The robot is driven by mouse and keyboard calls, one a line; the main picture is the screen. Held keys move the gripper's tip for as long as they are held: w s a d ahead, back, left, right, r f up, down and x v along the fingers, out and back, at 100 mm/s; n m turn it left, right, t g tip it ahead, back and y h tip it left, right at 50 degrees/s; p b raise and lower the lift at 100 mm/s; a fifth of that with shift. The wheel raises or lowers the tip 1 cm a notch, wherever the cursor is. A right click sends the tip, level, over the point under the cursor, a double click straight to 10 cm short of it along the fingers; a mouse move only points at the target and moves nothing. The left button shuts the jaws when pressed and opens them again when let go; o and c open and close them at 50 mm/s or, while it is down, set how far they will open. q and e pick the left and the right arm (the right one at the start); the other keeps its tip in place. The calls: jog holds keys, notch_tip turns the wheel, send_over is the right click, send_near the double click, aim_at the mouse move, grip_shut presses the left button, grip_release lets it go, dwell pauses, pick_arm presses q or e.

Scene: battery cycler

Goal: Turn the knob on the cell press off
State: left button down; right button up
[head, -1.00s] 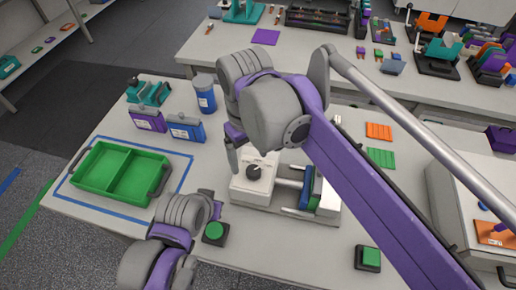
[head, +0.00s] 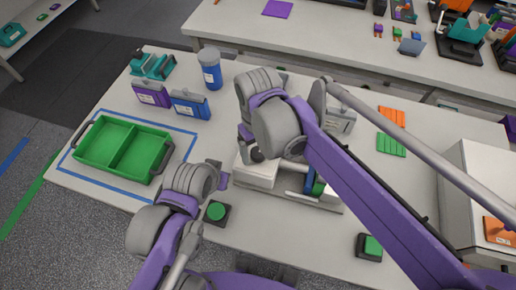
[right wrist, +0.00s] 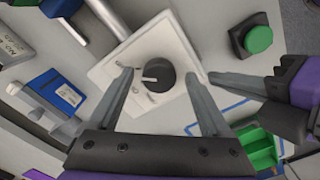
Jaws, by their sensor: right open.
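The cell press (head: 262,176) is a white box with a metal rod and a blue and green part at its right. In the right wrist view its black round knob (right wrist: 158,76) has a white pointer line toward the picture's left. My right gripper (right wrist: 163,80) is open, with one finger on each side of the knob; whether they touch it I cannot tell. In the head view the right gripper (head: 250,150) is over the press and largely hides the knob. My left gripper (head: 218,176) is left of the press; its jaws are unclear.
A green button box (head: 216,212) lies close below my left gripper. Another green button (head: 371,246) stands near the front right. A green tray (head: 105,150) is at the left, with blue and purple boxes (head: 190,105) behind. A white machine (head: 470,190) stands right.

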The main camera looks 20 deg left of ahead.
jog(key=shift+w+f, duration=0.1)
jog(key=shift+f, duration=0.1)
jog(key=shift+c, duration=0.3)
grip_shut()
jog(key=n, duration=0.3)
jog(key=shift+n, duration=2.4)
